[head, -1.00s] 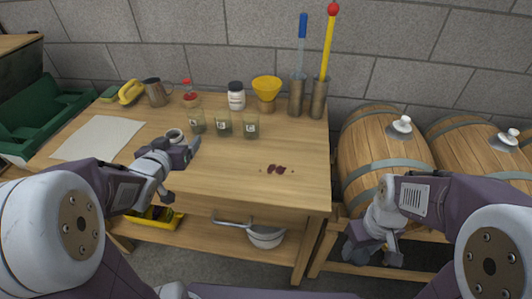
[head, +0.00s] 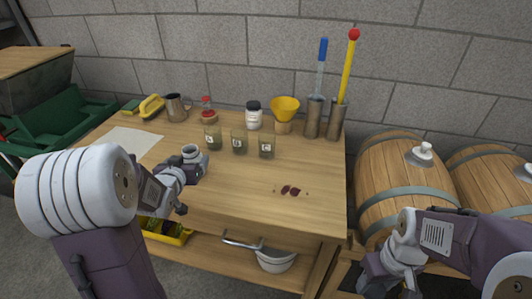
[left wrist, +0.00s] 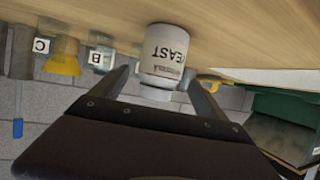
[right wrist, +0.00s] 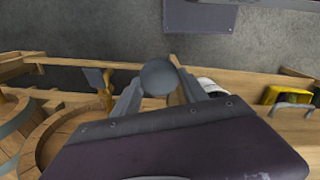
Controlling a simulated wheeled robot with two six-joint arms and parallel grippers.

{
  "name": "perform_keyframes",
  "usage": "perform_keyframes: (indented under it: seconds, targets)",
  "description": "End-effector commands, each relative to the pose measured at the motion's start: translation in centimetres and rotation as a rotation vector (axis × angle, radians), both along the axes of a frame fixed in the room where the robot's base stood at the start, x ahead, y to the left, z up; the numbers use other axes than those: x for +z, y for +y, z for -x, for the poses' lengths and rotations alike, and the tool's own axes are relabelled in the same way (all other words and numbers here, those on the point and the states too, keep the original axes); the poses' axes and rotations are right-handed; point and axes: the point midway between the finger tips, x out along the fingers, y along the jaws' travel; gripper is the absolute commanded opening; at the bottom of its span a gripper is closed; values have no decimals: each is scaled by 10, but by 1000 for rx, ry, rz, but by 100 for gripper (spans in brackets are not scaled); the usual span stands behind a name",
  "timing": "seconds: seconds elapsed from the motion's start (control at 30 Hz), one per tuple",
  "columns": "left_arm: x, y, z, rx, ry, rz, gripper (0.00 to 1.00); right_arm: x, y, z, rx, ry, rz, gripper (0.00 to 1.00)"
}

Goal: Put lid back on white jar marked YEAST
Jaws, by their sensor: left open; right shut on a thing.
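The white jar marked YEAST (left wrist: 165,52) stands on the table, upside down in the left wrist view, with no lid on its neck. In the head view its open mouth (head: 191,150) shows just beyond my left gripper (head: 196,165), which hides its lower body. My left gripper is open, with a finger to each side of the jar in the left wrist view (left wrist: 158,90); I cannot tell if they touch it. My right gripper (head: 388,282) is low beside the table's right end, shut on a round grey lid (right wrist: 158,77).
Several glasses (head: 239,143) stand right of the jar. Behind them are a dark-lidded white jar (head: 254,118), a yellow funnel (head: 285,107) and a metal mug (head: 176,107). Dark red spots (head: 290,190) mark the table's front right. Barrels (head: 395,180) lie to the right.

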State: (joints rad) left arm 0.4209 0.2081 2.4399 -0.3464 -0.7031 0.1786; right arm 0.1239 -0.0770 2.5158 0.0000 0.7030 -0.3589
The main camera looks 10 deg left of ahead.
Motion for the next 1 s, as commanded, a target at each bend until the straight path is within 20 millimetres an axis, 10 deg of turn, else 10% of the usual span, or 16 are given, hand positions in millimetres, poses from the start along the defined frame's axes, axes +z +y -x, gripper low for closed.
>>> perform_keyframes:
  seconds: [1.0]
  targets:
    - [-34,9,-58,0,-1,0,85,-13,0,0,0,0,0,14]
